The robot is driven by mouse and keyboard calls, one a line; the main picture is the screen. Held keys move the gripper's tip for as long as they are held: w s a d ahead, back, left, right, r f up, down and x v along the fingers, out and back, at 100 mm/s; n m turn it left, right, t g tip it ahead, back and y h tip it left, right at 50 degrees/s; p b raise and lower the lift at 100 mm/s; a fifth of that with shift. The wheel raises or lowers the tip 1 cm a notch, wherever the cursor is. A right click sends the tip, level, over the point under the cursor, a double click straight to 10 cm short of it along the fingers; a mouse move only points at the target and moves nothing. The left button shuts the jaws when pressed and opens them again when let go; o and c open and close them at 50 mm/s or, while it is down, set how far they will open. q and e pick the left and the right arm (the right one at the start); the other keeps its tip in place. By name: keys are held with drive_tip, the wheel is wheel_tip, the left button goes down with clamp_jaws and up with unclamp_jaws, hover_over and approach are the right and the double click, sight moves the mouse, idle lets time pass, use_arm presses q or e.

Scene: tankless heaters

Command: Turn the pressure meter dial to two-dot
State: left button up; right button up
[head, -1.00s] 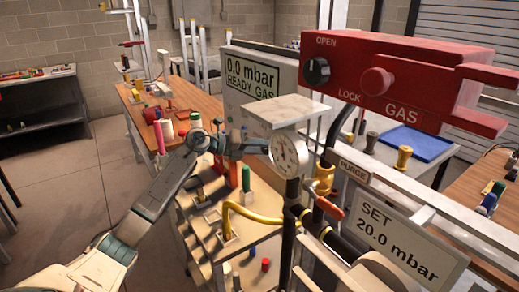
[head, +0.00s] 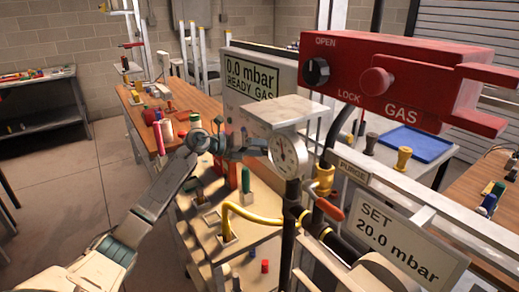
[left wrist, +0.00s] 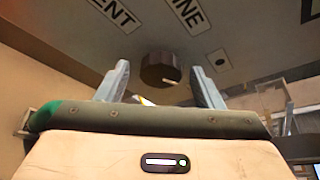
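A dark round knob (left wrist: 160,70) with a pale mark on its lower right edge sits on a grey labelled panel (left wrist: 225,35) in the left wrist view. My left gripper (left wrist: 159,76) is open, with one finger on each side of the knob and visible gaps between. I cannot tell how far the fingertips are from the panel. In the head view my left gripper (head: 245,146) is beside the grey meter box (head: 285,110), behind a round white gauge (head: 287,154). The knob is hidden there.
A red gas panel (head: 400,75) with a black knob fills the upper right. A display (head: 252,83) reads 0.0 mbar, and a sign (head: 405,240) reads SET 20.0 mbar. A yellow hose (head: 250,212) and dark pipes stand below the gauge. Open floor lies left.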

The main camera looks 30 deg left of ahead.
drive_tip(key=shift+a, duration=0.15)
use_arm(q)
drive_tip(key=shift+s+a, duration=0.3)
drive_tip(key=shift+a, duration=0.05)
drive_tip(key=b+v, duration=0.4)
drive_tip(key=v, duration=0.6)
drive_tip(key=shift+d, duration=0.15)
use_arm(e)
drive_tip(key=shift+w+a+f, duration=0.1)
drive_tip(key=shift+w+f, duration=0.05)
drive_tip(key=shift+w, duration=1.35)
drive_tip(key=shift+w+f, duration=0.1)
drive_tip(key=shift+w, duration=1.35)
